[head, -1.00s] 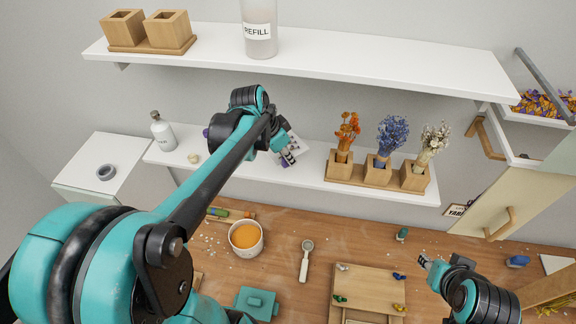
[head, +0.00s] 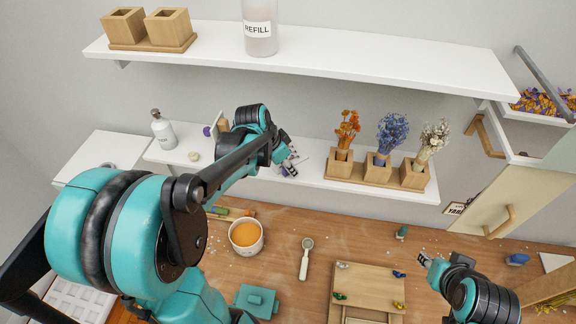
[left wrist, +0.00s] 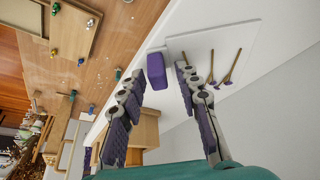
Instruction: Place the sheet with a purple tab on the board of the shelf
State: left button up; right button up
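The sheet (left wrist: 215,58) is pale with several dried brown stems on it. In the left wrist view it lies against the white lower shelf board (left wrist: 267,65). Its purple tab (left wrist: 157,70) points back towards my left gripper (left wrist: 162,72). The gripper's fingers are apart, one on each side of the tab, with visible gaps. In the head view my left gripper (head: 289,169) is low over the middle of the lower shelf board (head: 310,175), left of the flower holders, and hides most of the sheet. My right gripper (head: 430,262) is open and empty over the worktable.
Flower holders (head: 378,171) stand close right of the left gripper. A bottle (head: 163,130) and a small stand with a purple disc (head: 207,131) are to its left. The upper shelf (head: 330,68) overhangs. A cup of orange material (head: 246,236) stands on the table below.

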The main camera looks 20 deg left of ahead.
pick_arm(q)
jog(key=shift+r, duration=0.25)
jog(key=v, duration=1.1)
jog(key=s+d+f+n+t+y, duration=0.2)
jog(key=s+d+f+n, duration=0.3)
jog(key=s+d, duration=0.4)
jog(key=shift+s+n+t+p, duration=0.35)
jog(key=shift+s+n+t, duration=0.15)
jog(key=shift+s+t, duration=0.3)
jog(key=shift+s+d+f, duration=0.1)
jog(key=shift+d, duration=0.05)
jog(key=shift+s, duration=0.1)
